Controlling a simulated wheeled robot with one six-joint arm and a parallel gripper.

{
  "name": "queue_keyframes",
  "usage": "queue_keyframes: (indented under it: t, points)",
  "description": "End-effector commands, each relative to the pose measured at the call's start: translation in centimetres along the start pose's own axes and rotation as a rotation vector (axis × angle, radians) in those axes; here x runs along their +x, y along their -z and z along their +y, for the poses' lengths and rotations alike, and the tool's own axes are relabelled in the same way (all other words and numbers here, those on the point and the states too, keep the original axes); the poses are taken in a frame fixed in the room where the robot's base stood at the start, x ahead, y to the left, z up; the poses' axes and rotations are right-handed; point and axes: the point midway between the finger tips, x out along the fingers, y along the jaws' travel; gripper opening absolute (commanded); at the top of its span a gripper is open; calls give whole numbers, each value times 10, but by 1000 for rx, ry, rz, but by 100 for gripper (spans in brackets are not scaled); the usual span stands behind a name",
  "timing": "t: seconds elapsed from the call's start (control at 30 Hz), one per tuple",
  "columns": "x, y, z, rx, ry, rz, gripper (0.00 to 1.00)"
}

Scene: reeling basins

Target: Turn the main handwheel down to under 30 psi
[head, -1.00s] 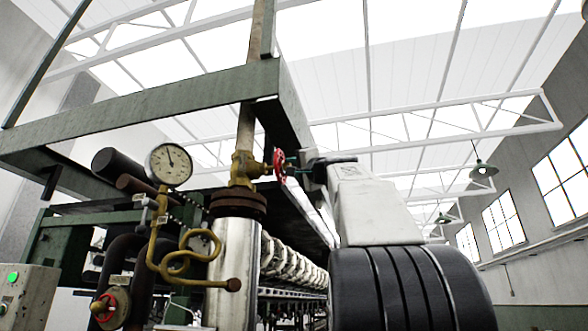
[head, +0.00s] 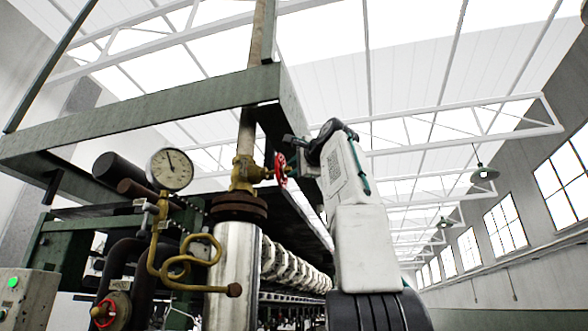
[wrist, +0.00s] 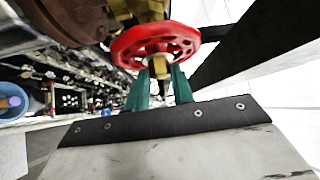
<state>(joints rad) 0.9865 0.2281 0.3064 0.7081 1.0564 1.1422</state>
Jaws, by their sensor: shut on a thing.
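The red main handwheel (head: 281,168) sits on a brass valve (head: 245,172) on the vertical pipe, its face turned right toward my arm. In the wrist view the red wheel (wrist: 128,48) fills the top middle. My gripper (wrist: 160,76) has its green fingers at the wheel, one on each side of its brass centre nut, and is shut on the wheel; the exact contact is hard to see. In the head view my gripper (head: 289,170) is small, at the wheel's right side. The round gauge (head: 170,170) has its needle close to upright, leaning slightly left; its numbers are too small to read.
A second red handwheel (head: 104,313) is at lower left, below coiled brass tubing (head: 200,248). A green steel beam (head: 140,105) crosses above the valve. A control box (head: 25,295) with a lit green button stands at far left. Open air lies to the right.

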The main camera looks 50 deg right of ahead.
Motion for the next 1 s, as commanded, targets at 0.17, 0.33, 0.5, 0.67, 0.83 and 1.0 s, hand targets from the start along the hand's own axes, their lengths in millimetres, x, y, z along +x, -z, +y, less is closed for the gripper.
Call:
queue_keyframes:
  t: [0.17, 0.33, 0.5, 0.67, 0.83, 1.0]
  points:
    - [-3, -1, -2, 15, -9, 5, 1]
    - [-3, 0, 0, 21, -19, 7, 1]
    - [-3, 0, 1, 21, -21, 7, 1]
    - [-3, 0, 1, 21, -22, 8, 32]
    - [-3, 0, 1, 20, -20, 8, 45]
    - [-3, 0, 1, 20, -19, 7, 45]
